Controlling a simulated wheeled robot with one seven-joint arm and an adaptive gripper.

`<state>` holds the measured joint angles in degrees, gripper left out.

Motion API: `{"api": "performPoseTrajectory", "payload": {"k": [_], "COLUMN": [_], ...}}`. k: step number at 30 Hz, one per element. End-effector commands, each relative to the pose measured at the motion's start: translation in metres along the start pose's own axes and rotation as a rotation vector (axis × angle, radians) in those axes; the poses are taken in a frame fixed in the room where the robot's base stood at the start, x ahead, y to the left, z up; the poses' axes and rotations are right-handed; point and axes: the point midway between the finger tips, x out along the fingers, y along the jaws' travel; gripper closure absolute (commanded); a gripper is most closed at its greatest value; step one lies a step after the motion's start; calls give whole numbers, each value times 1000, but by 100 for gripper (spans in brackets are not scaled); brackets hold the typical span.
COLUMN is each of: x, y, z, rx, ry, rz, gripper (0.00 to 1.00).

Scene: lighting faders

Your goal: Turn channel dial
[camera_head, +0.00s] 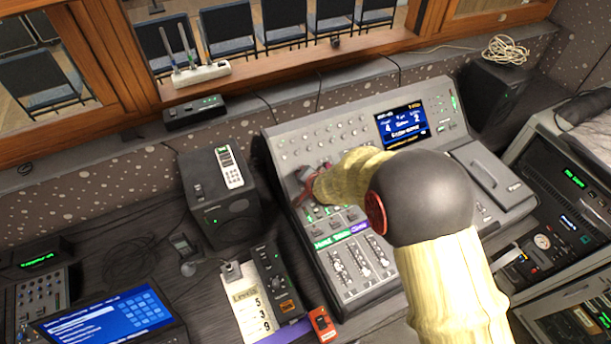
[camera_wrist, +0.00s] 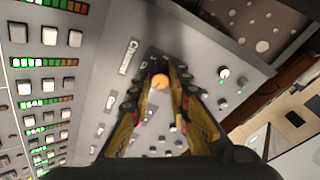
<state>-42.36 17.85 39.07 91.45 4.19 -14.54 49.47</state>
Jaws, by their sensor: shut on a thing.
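The lighting console (camera_head: 290,130) is a grey panel with faders, knobs and a blue screen. My gripper is shut on this dial, with one finger on each side. In the head view, my gripper (camera_head: 307,182) reaches the upper left part of the console. My wrist and fingers hide the dial there. A small white label (camera_wrist: 128,57) is beside the dial; its wording is too small to read fully.
Rows of square buttons with green and red lights (camera_wrist: 40,85) lie left in the wrist view. Faders (camera_head: 355,262) fill the console's front. A black speaker (camera_head: 217,195) stands left of the console. A rack (camera_head: 560,190) stands at the right. The wooden window frame is behind.

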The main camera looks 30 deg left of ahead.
Motion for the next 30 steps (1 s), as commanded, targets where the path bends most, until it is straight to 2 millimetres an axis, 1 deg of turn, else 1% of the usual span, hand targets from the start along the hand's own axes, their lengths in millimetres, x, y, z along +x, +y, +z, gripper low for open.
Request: {"api": "performPoseTrajectory", "payload": {"k": [5, 6, 15, 25, 28, 30], "x": [0, 0, 0, -2, -8, -16], "y": [0, 0, 0, 0, -1, -1], "z": [0, 0, 0, 0, -1, -1], "rx": [-1, -1, -1, -1, -1, -1], "ry": [-1, -1, 0, 0, 1, 1], "rz": [1, 1, 0, -1, -2, -1], "gripper": [100, 80, 63, 63, 63, 63]}}
